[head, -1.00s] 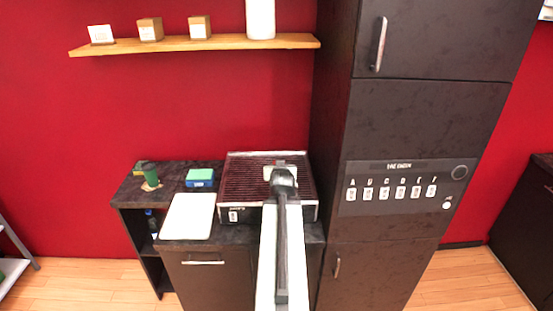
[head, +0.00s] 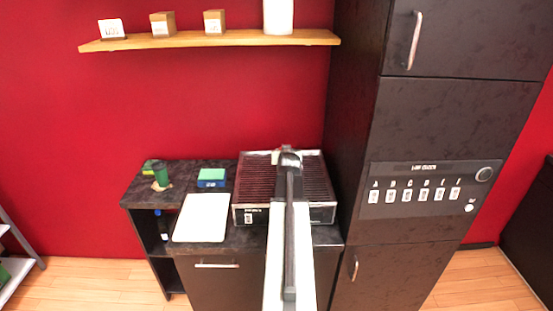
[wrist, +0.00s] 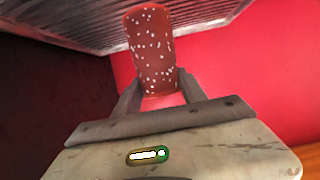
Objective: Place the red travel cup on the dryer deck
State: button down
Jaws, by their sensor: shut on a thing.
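The red travel cup (wrist: 151,50), red with white specks, is between the two fingers of my gripper (wrist: 159,80) in the wrist view. My gripper is shut on it. In the head view my gripper (head: 288,158) is over the slatted dryer deck (head: 255,180), towards its back. My arm hides most of the cup there. The deck's slats also show at the top of the wrist view (wrist: 85,22), beyond the cup. I cannot tell whether the cup touches the deck.
Left of the deck are a white board (head: 202,218), a blue-and-green box (head: 211,178) and a green cup (head: 160,174). A tall dark cabinet (head: 445,120) stands close on the right. A wooden shelf (head: 210,41) hangs above on the red wall.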

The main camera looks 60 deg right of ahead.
jog(key=shift+w+d, duration=0.15)
jog(key=shift+w, duration=0.1)
jog(key=f+b, duration=0.4)
jog(key=shift+w+d+f, duration=0.1)
jog(key=shift+w+d, duration=0.1)
jog(key=shift+d, duration=0.1)
jog(key=shift+w+a+r, duration=0.2)
jog(key=shift+w+r, duration=0.05)
jog(key=shift+w, duration=0.1)
jog(key=shift+f, duration=0.1)
jog(key=c, duration=0.7)
grip_release()
jog(key=shift+o, duration=0.2)
